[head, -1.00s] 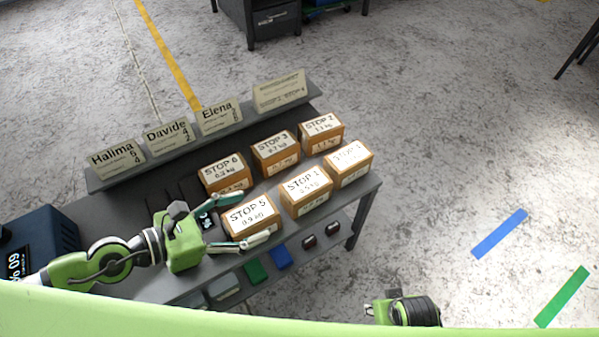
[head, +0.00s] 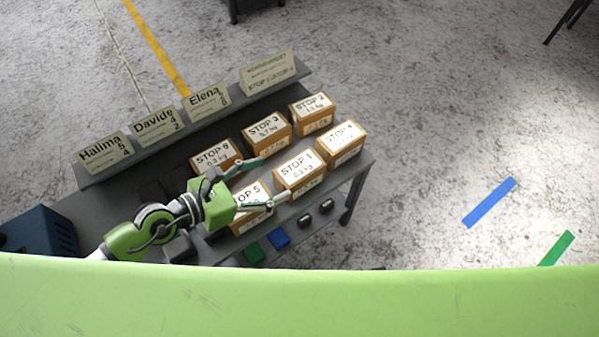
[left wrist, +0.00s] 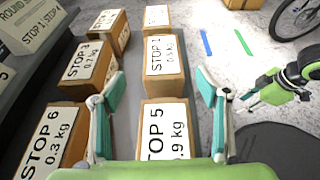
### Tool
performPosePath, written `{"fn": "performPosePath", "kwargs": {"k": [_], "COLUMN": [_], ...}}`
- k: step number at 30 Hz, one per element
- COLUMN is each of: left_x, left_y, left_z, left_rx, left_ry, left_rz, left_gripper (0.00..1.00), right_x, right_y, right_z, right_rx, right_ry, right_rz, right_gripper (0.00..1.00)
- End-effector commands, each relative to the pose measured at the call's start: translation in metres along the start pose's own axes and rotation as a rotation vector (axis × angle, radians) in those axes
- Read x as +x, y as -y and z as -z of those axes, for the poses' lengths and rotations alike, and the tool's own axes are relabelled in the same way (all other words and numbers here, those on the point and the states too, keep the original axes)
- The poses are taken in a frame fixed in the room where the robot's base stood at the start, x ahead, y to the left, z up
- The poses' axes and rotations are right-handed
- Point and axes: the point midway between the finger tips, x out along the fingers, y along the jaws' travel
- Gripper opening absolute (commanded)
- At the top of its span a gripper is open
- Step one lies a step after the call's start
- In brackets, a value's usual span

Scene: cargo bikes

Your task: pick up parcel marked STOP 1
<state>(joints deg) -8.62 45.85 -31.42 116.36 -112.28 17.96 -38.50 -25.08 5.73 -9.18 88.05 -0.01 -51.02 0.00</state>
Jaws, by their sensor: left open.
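The parcel marked STOP 1 (head: 300,176) is a brown box with a white label, in the near row on the grey bench between STOP 5 and STOP 4. In the left wrist view it (left wrist: 163,62) stands ahead, between the two fingertips in the picture. My left gripper (head: 268,182) is open and empty above STOP 5 (head: 250,208), its fingers pointing toward STOP 1. It partly hides STOP 5. My right gripper (left wrist: 252,97) shows small at the right of the left wrist view; its opening is unclear. It is not in the head view.
STOP 6 (head: 214,156), STOP 3 (head: 267,132) and STOP 2 (head: 312,112) form the far row; STOP 4 (head: 341,143) is right of STOP 1. Name cards (head: 155,125) stand on a raised shelf behind. A dark blue box (head: 42,234) is at the left. Floor at right is open.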

Motion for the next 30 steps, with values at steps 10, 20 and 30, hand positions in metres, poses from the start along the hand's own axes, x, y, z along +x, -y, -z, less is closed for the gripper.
{"fn": "performPosePath", "kwargs": {"k": [10,20,30], "left_x": [0.029,0.06,0.06], "left_y": [0.003,0.005,0.005], "left_z": [-0.002,-0.002,-0.001], "left_rx": [-0.001,0.0,0.0], "left_ry": [0.003,0.0,-0.001], "left_rz": [0.0,0.001,0.001], "left_gripper": [0.68,0.68,0.29], "right_x": [0.002,-0.005,-0.005], "right_y": [0.0,-0.001,0.0], "right_z": [-0.001,0.009,0.004], "right_rx": [0.0,0.001,0.001], "right_ry": [0.001,-0.01,-0.001], "right_rz": [0.0,-0.001,0.0], "right_gripper": [0.4,0.4,0.4]}}
